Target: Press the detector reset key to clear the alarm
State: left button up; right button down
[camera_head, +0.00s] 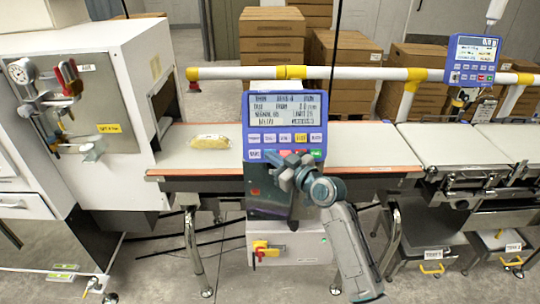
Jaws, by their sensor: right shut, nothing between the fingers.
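A blue control panel (246,110) with a lit text screen (285,104) stands on a post in front of the belt. Below its screen are two rows of small keys, including a yellow key (300,137) in the upper row. The key labels are too small to read surely, so I cannot tell which is the reset key. My right gripper (279,168) is shut and empty at the panel's lower edge. It partly hides the lower key row. I cannot tell whether it touches a key. My left gripper is not in view.
A bag with yellow contents (210,142) lies on the belt (182,158), right of the white detector housing (95,50). A yellow and white rail (350,73) runs behind. A second blue panel (473,59) stands at right. A box with a red and yellow switch (264,249) sits below.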

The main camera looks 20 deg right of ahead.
jog(key=shift+w+d+f+b, duration=0.1)
jog(key=shift+w+f+b, duration=0.05)
jog(key=shift+w+b, duration=0.3)
dwell(0.6)
jog(key=shift+s, duration=0.2)
jog(key=shift+s+a+r+p, duration=0.2)
jog(key=shift+s+r+p, duration=0.2)
jog(key=shift+s, duration=0.25)
jog(key=shift+s+a+r+p, duration=0.2)
jog(key=shift+s+r+p, duration=0.2)
jog(key=shift+s, duration=0.3)
jog(key=shift+s+a+r+p, duration=0.2)
jog(key=shift+s+r+p, duration=0.15)
jog(key=shift+s+p, duration=0.3)
jog(key=shift+s+a+r+p, duration=0.2)
jog(key=shift+s+r+p, duration=0.15)
jog(key=shift+s, duration=0.4)
